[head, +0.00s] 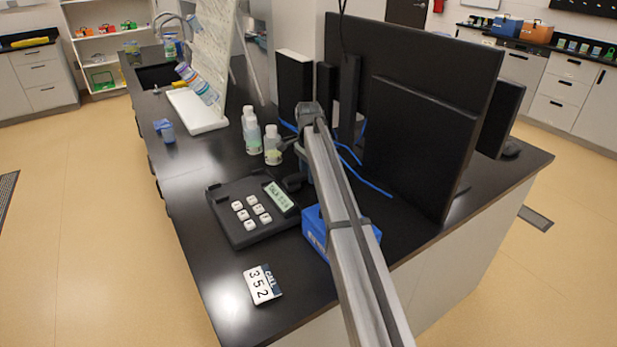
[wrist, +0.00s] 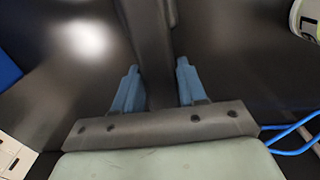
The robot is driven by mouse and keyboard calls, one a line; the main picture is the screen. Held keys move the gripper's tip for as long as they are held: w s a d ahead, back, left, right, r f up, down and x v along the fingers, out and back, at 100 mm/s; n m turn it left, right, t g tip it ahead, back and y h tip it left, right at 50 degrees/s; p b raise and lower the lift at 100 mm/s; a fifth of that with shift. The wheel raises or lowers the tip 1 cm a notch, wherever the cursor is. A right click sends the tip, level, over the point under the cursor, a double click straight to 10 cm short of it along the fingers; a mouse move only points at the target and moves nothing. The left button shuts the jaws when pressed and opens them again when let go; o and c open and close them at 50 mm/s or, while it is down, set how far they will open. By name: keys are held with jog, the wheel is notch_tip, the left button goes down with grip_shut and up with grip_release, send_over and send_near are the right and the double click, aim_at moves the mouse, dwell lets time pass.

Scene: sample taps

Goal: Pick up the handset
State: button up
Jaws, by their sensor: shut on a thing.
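The black desk phone base (head: 236,222) with white keys and a small display sits on the dark bench in the head view. A dark handset (head: 293,182) shows just right of the display, partly hidden by my arm. In the wrist view the handset (wrist: 152,45) is a dark bar running between the two blue fingers of my gripper (wrist: 158,68). The fingers are shut on it. In the head view my arm hides most of the gripper. I cannot tell whether the handset is clear of the bench.
White bottles (head: 251,132) stand behind the phone. A blue box (head: 314,230) lies beside it under my arm, and a number card (head: 262,285) lies in front. Black monitors (head: 420,140) and blue cables (head: 372,187) fill the right side. The bench's left front is clear.

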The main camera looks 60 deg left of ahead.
grip_shut()
jog(key=shift+r, duration=0.15)
